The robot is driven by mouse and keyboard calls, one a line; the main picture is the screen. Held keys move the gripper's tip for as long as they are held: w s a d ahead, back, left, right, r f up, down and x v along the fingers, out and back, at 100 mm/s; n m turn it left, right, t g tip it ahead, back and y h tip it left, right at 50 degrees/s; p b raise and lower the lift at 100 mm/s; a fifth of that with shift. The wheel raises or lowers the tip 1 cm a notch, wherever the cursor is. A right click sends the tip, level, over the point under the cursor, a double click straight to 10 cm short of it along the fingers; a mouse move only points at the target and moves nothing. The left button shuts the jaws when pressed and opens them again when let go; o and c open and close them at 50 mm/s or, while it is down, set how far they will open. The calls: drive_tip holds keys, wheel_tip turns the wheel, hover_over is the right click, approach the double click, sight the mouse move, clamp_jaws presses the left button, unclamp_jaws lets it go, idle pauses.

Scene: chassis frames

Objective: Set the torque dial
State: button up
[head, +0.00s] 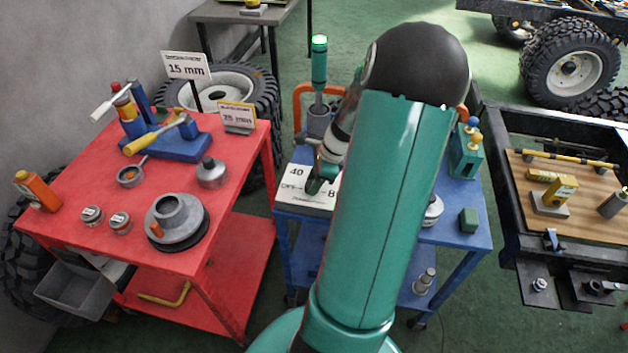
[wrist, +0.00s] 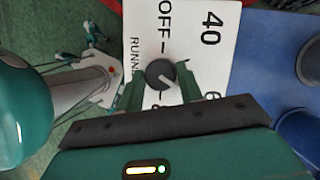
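The torque dial (wrist: 160,74) is a round dark grey knob with a pale pointer line. It sits on a white panel (wrist: 208,62) printed with "OFF", "40" and other partly hidden marks. In the wrist view the pointer slants to the lower right, away from the "OFF" mark. My gripper (wrist: 159,82) has one green finger on each side of the knob, with a small gap seeming to show at both sides. In the head view the panel (head: 296,190) lies on the blue cart, and my gripper (head: 322,180) is low over its right part, hiding the knob.
The blue cart (head: 462,238) also carries a green block (head: 468,219) and a green holder (head: 466,150). A green-handled tool (head: 319,62) stands upright behind the panel. A red cart (head: 90,180) with tools and cups stands at left. A black-framed bench (head: 505,190) is at right.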

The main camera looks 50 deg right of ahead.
drive_tip(key=shift+n, duration=0.4)
drive_tip(key=n+g, duration=0.1)
drive_tip(key=n, duration=0.1)
drive_tip(key=n+g+y, duration=0.1)
drive_tip(key=n, duration=0.2)
drive_tip(key=shift+w+d, duration=0.1)
drive_tip(key=shift+w, duration=0.1)
drive_tip(key=n+g, duration=0.1)
drive_tip(key=n, duration=0.2)
drive_tip(key=n+g, duration=0.1)
drive_tip(key=n, duration=0.1)
drive_tip(key=shift+w+n+y, duration=0.15)
drive_tip(key=shift+n+y, duration=0.25)
drive_tip(key=n+g, duration=0.1)
drive_tip(key=n, duration=0.2)
drive_tip(key=n+g+h, duration=0.1)
drive_tip(key=n, duration=0.2)
drive_tip(key=shift+w, duration=0.15)
drive_tip(key=n+h, duration=0.1)
drive_tip(key=n, duration=0.2)
drive_tip(key=n+g+h, duration=0.1)
drive_tip(key=n, duration=0.2)
drive_tip(key=shift+a+g, duration=0.2)
drive_tip(key=shift+g, duration=0.1)
drive_tip(key=shift+n, duration=0.3)
drive_tip(key=o, duration=1)
drive_tip(key=shift+w, duration=0.1)
